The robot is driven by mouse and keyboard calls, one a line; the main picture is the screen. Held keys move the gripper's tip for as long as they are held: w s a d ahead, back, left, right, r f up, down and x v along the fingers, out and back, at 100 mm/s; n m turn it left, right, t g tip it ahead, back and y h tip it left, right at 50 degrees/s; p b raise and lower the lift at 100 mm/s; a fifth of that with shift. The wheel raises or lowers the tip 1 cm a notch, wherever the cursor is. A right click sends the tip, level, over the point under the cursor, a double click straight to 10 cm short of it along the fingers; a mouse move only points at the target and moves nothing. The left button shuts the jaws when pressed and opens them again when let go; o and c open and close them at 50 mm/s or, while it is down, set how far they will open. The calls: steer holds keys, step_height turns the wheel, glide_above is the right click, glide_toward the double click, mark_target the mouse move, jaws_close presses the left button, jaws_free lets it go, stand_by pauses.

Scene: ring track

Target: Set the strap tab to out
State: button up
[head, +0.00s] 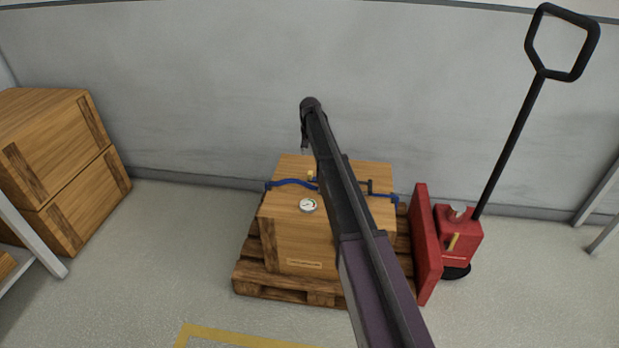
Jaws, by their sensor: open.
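A wooden crate (290,235) sits on a pallet (300,290) near the wall. A blue strap (288,183) runs across the crate's top, with its middle hidden behind my arm. A small yellow piece (311,174), which looks like the strap tab, stands at the strap just left of my arm. I cannot tell its setting. My gripper (304,146) shows only as a small dark tip below the arm's far end, above the tab in the picture and apart from it. It is open and nothing shows in it.
A round white gauge (308,205) lies on the crate top. A dark upright bracket (370,186) stands right of my arm. A red pallet jack (460,235) with a tall black handle is at the right. Stacked wooden boxes (60,160) stand at the left. Floor between is clear.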

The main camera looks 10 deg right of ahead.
mark_target(310, 172)
steer(key=shift+f+b, duration=5.05)
steer(key=shift+f, duration=0.35)
jaws_close()
